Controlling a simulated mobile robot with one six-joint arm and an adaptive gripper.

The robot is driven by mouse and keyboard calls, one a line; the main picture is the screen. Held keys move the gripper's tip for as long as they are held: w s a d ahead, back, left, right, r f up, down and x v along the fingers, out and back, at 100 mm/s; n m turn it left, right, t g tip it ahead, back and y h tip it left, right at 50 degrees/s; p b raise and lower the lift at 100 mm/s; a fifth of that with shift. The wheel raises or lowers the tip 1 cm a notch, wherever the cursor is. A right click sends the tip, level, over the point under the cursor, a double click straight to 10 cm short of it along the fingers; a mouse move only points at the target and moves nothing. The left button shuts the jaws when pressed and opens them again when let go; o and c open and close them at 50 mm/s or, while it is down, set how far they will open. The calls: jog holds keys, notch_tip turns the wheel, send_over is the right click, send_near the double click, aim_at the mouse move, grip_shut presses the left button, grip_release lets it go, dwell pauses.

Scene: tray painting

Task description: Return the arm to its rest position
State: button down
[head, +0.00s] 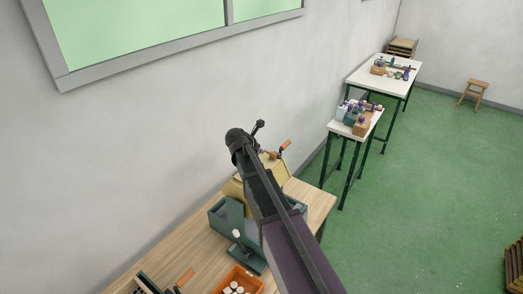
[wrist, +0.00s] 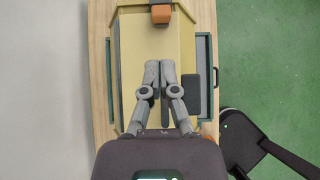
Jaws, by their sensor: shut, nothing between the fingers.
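My gripper (wrist: 160,78) shows in the wrist view with its two grey fingers together and nothing between them. It is over a yellow box-like machine (wrist: 127,60) on the wooden table. In the head view my arm reaches up across the middle and hides part of the yellow machine (head: 273,166). The gripper's fingers cannot be made out in the head view.
The wooden table (head: 180,245) stands along the wall. It carries a dark green bin (head: 217,217) and an orange tray (head: 217,288) with white round pieces. Two white tables (head: 362,78) with small items stand further back. Green floor on the right (head: 430,190) is largely clear.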

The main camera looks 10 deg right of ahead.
dwell(0.4)
jog(key=s+d+f+m+g+y+b, duration=0.1)
jog(key=s+f+m+g+y+b, duration=0.2)
jog(key=s+f+m+b, duration=0.7)
jog(key=s+d+f+m+g+y+b, duration=0.1)
jog(key=s+f+m+g+y+b, duration=0.2)
jog(key=s+f+m+b, duration=0.6)
jog(key=s+f+m, duration=0.6)
jog(key=s+m, duration=0.2)
jog(key=s, duration=0.3)
jog(key=shift+d+b, duration=0.25)
jog(key=shift+b, duration=0.1)
jog(key=c, duration=1.4)
grip_release()
